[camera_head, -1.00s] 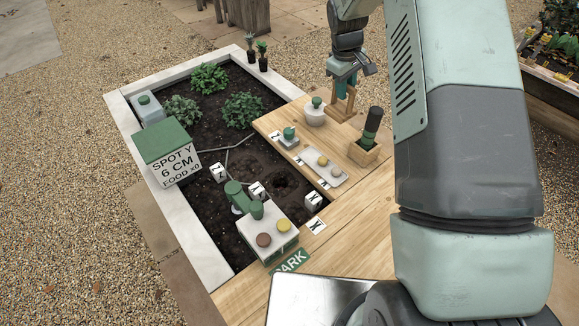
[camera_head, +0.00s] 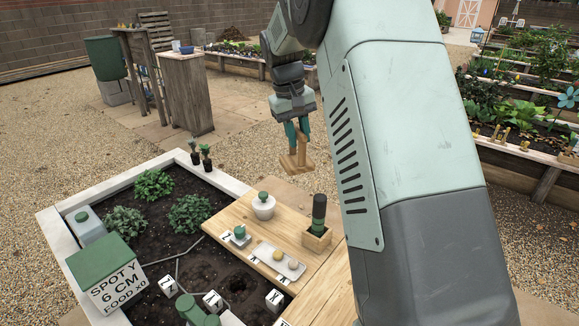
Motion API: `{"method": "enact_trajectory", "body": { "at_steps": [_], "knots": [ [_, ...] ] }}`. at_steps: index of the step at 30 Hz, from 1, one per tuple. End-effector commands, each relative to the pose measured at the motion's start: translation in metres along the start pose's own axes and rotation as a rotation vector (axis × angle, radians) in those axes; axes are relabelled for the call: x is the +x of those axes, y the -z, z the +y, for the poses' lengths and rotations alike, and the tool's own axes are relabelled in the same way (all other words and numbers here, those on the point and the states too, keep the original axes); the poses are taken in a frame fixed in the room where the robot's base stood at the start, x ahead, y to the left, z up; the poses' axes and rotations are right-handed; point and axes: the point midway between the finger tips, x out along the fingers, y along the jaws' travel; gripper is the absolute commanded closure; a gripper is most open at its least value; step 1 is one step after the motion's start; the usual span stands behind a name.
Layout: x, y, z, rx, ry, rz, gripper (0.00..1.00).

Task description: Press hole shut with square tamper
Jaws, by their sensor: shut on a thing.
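My gripper (camera_head: 295,130) is at the upper middle of the head view, pointing down and shut on the wooden square tamper (camera_head: 296,161). The tamper has an upright handle and a flat, squarish base. It hangs beyond the far edge of the wooden board, seemingly above it, clear of the soil. A dark round hole (camera_head: 237,284) shows in the soil of the raised bed, close to the board's left edge, well below and left of the tamper in the picture. A shallower hollow seems to lie to its left. The hole's depth and contents cannot be seen.
White marker cubes (camera_head: 275,299) stand near the hole. The board (camera_head: 232,216) bears a white lidded jar (camera_head: 263,208), a tray (camera_head: 265,259) with round pieces and a dark-handled tool (camera_head: 319,209) in a wooden block. Leafy plants fill the bed's back.

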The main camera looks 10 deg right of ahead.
Motion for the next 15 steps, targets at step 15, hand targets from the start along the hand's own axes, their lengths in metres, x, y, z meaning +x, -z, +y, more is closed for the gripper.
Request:
{"method": "enact_trajectory", "body": {
  "at_steps": [15],
  "knots": [
    [-0.088,-0.053,-0.009,0.313,-0.009,-0.063,1.0]
  ]
}}
